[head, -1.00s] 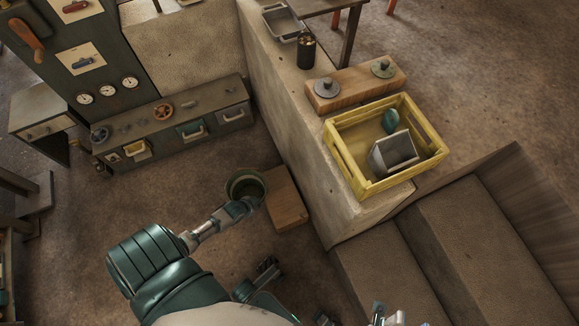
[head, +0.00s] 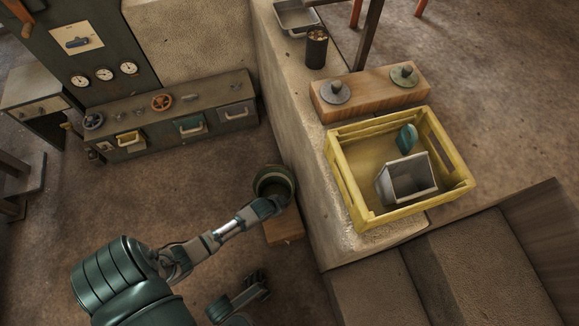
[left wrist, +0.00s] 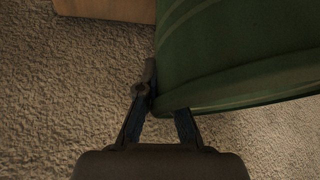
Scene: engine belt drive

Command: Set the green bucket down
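The green bucket (head: 274,178) is near the middle of the head view, close to the low wall, its opening facing up. It fills the upper right of the left wrist view (left wrist: 235,50). My left gripper (head: 277,203) is at the bucket's near rim. In the left wrist view its fingers (left wrist: 165,105) straddle the rim, one finger partly hidden by the bucket. A wooden block (head: 284,229) lies on the floor, partly hidden behind the bucket and my arm. I cannot tell whether the bucket's base touches anything.
A yellow crate (head: 347,190) holding a grey container (head: 410,180) stands on the low wall (head: 290,110), beside a wooden block with two knobs (head: 372,91). Steps (head: 480,265) are at the lower right. A drawer bench (head: 170,120) stands at the back left. Floor left of the bucket is clear.

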